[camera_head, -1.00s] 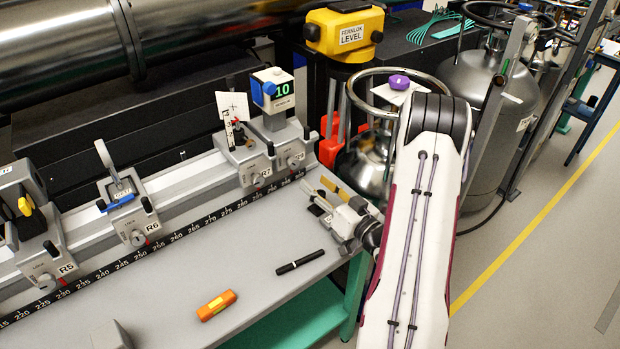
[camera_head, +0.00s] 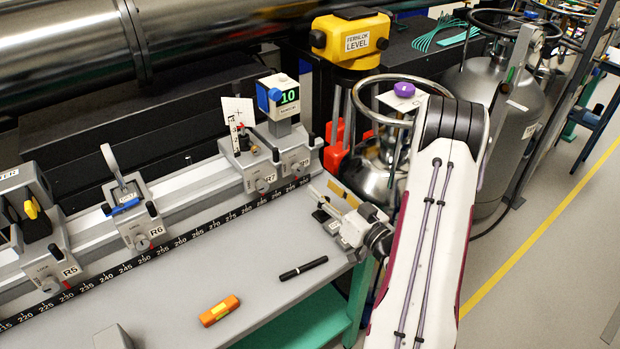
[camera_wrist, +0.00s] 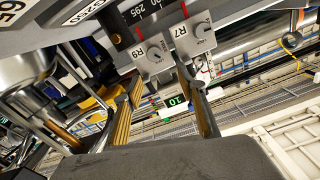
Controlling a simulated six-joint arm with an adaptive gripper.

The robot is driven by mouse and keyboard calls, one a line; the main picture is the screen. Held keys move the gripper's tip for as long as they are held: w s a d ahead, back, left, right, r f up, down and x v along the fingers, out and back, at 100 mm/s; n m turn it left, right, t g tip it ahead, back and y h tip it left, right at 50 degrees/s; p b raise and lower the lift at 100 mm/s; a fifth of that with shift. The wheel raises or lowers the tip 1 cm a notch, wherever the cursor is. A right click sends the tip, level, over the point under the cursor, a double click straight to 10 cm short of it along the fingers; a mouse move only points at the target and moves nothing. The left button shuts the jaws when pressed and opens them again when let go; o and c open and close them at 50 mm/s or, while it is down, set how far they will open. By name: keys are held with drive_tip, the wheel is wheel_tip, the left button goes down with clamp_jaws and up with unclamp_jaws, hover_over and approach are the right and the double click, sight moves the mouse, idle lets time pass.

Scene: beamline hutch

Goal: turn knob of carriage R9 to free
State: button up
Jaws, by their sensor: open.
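Carriage R9 (camera_head: 301,152) is a grey block at the right end of the rail, under a white and blue unit with a green "10" display. In the wrist view the R9 knob (camera_wrist: 156,55) is a small grey dial beside its label; I cannot read its setting. My gripper (camera_wrist: 163,78) is open and empty, its two gold-padded fingers pointing toward the R9 face with the knob roughly between them in the picture. Contact is not visible. In the head view my gripper (camera_head: 328,208) is in front of R9, near the bench's right end.
Carriage R7 (camera_head: 257,172) stands close at the left of R9, and its knob (camera_wrist: 201,29) is near one finger in the wrist view. Carriages R6 (camera_head: 139,225) and R5 (camera_head: 50,262) are further left. A black pen (camera_head: 303,268) and an orange box (camera_head: 219,310) lie on the bench.

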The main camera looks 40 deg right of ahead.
sight(300, 170)
drive_tip(key=w+a+r+n+g+y, duration=0.1)
drive_tip(key=w+r+n+y, duration=0.1)
drive_tip(key=w+r+n, duration=0.3)
drive_tip(key=f+m+g, duration=0.1)
drive_tip(key=d+f+m+g, duration=0.1)
drive_tip(key=m, duration=0.1)
drive_tip(key=d+f+m+g+h, duration=0.1)
drive_tip(key=shift+s+d+f+m+g, duration=0.1)
drive_tip(key=shift+s+d+m+g, duration=0.05)
drive_tip(key=shift+s+m+g, duration=0.2)
drive_tip(key=shift+w, duration=0.1)
drive_tip(key=shift+x, duration=3.85)
drive_tip(key=shift+c, duration=0.3)
drive_tip(key=c, duration=1)
